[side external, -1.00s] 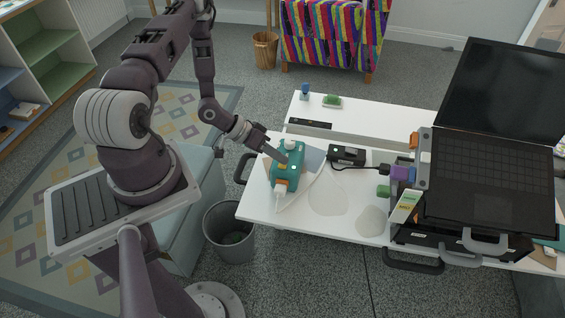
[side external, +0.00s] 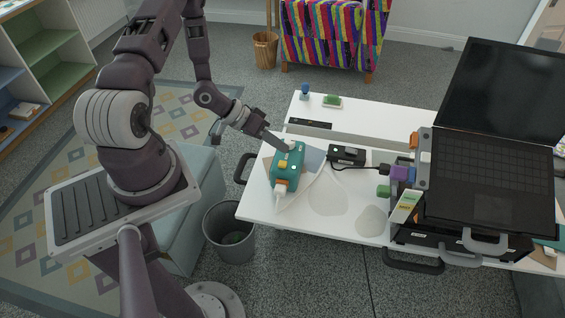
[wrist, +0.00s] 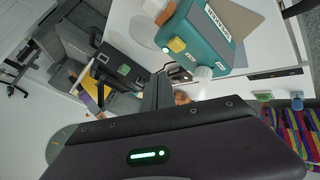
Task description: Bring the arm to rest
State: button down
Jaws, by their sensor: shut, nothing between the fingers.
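My gripper (side external: 283,144) is shut and empty. In the side view it points down to the right, with its tip at the far end of a teal box-shaped device (side external: 287,164) on the white table (side external: 258,205). The tip partly hides the white knob there; I cannot tell whether it touches. In the wrist view my shut fingers (wrist: 158,92) stand below and left of the teal device (wrist: 208,38), which has a yellow button (wrist: 177,45), a label and a white knob (wrist: 204,73).
A small black box (side external: 347,154) with a cable lies right of the device. A large open black case (side external: 480,190) fills the table's right side. A green block (side external: 332,101) and a blue item (side external: 305,91) stand at the back. A grey bin (side external: 231,232) stands by the table's front left.

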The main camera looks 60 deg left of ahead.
jog(key=shift+r, duration=0.9)
jog(key=w+a+r+m+g+y, duration=0.15)
jog(key=r+y, duration=0.25)
jog(key=r, duration=0.5)
jog(key=w+a+r+m+g+y, duration=0.1)
jog(key=a+r+y, duration=0.15)
jog(key=r, duration=0.65)
jog(key=s+d+r+y, duration=0.2)
jog(key=s+d+r, duration=0.45)
jog(key=r, duration=0.35)
jog(key=s+d+r+h, duration=0.3)
jog(key=s+d, duration=0.7)
jog(key=s, duration=0.4)
jog(key=shift+r, duration=0.6)
jog(key=shift+w+h, duration=0.1)
jog(key=shift+h, duration=0.15)
